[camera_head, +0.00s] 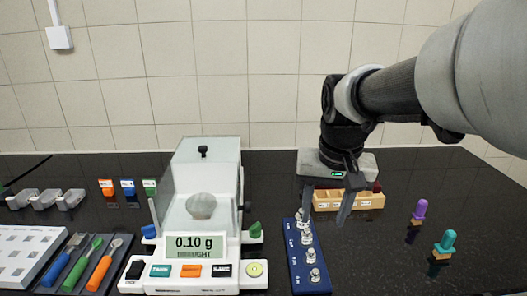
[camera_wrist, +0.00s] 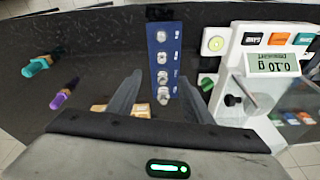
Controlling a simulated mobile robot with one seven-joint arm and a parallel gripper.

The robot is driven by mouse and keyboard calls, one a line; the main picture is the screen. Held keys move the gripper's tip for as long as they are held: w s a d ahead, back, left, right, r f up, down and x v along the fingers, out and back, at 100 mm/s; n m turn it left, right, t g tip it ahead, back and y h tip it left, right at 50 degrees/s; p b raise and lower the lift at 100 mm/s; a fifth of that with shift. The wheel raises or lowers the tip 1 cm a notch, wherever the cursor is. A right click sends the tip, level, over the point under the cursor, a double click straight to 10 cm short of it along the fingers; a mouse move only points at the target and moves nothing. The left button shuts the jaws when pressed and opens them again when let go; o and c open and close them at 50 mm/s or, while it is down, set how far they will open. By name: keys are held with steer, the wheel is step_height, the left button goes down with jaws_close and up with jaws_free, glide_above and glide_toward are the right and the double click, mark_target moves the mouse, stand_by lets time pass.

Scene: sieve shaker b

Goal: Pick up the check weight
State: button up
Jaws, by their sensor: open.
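Several silver knobbed check weights (camera_head: 311,256) stand in a row on a blue strip holder (camera_head: 297,278) right of the balance. The weights also show in the wrist view (camera_wrist: 161,57), on the blue holder (camera_wrist: 177,42). Which one is the check weight of the task I cannot tell. My gripper (camera_head: 324,214) is open and empty, pointing down over the far end of the holder. In the wrist view my gripper's fingers (camera_wrist: 160,77) lie on either side of the row's near end, with weights showing between them. No contact is visible.
A balance (camera_head: 204,160) reading 0.10 g stands left of the holder, with a pale round object inside. A wooden box (camera_head: 362,201) sits behind the holder. Purple (camera_head: 419,208) and teal (camera_head: 447,240) handled items stand at right. Bare black counter lies between.

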steer(key=w+r+m+g+p, duration=0.2)
steer(key=w+r+p, duration=0.1)
steer(key=w+p, duration=0.55)
glide_toward(307, 230)
steer(key=shift+g, duration=0.3)
steer(key=f, duration=0.5)
steer(key=shift+w+d+f+b, duration=0.1)
steer(key=shift+w+d+b, duration=0.15)
steer(key=shift+d+b, duration=0.15)
steer(key=shift+w+a+f, duration=0.1)
steer(key=shift+a+f, duration=0.1)
steer(key=shift+f, duration=1.15)
steer(key=shift+a+f, duration=0.15)
steer(key=shift+f, duration=1.2)
steer(key=shift+c, duration=0.3)
jaws_close()
steer(key=shift+r, duration=0.1)
